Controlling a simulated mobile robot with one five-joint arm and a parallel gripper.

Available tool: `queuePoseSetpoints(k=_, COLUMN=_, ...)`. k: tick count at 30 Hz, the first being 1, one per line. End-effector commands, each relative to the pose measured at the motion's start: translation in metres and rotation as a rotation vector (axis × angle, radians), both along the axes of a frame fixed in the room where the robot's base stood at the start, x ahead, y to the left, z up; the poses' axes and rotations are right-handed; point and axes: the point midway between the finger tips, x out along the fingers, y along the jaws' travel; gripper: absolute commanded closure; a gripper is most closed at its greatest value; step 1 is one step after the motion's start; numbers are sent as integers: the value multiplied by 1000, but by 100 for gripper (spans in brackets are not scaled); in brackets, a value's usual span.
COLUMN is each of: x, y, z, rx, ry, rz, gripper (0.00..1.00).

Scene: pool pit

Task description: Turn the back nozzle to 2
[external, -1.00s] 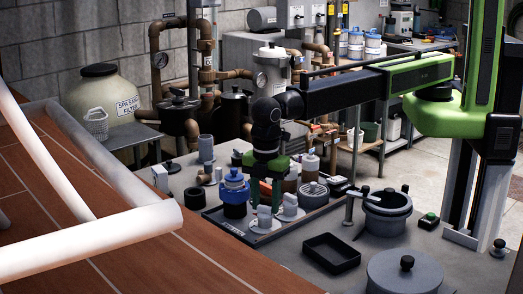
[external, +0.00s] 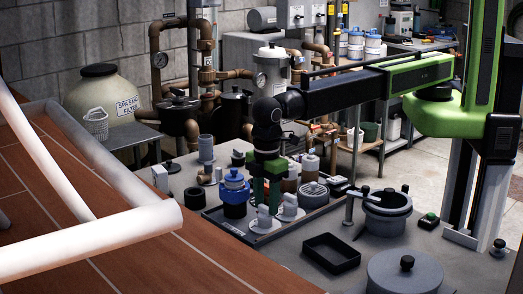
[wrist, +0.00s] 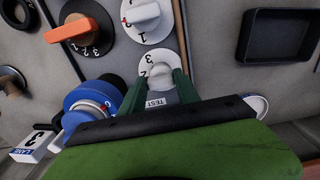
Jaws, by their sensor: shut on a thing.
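My gripper (external: 266,198) points straight down over the fitting tray in the external view. In the wrist view its two green fingers (wrist: 163,76) are shut on a pale grey nozzle knob (wrist: 161,74) on a round white dial. The numbers 2 and 3 show on that dial's left side; the rest is mostly hidden by the fingers. In the external view the held nozzle (external: 264,219) looks like the nearer-left of two grey ones. The other grey nozzle (external: 289,209) stands to its right; its dial (wrist: 145,18) shows at the wrist view's top, with a red mark.
A blue valve (external: 235,188) stands close left of my gripper, also seen in the wrist view (wrist: 92,104). An orange-handled dial (wrist: 83,28) is nearby.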

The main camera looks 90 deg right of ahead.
Motion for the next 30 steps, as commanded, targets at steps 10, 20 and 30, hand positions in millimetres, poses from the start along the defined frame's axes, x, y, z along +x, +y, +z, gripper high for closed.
queuePoseSetpoints(k=10, x=-1, y=0, z=0, rx=-1, ry=2, rz=1, gripper=48)
queuePoseSetpoints(k=20, x=0, y=0, z=0, rx=-1, ry=1, rz=1, gripper=40)
queuePoseSetpoints(k=30, x=0, y=0, z=37, rx=-1, ry=1, rz=1, gripper=40)
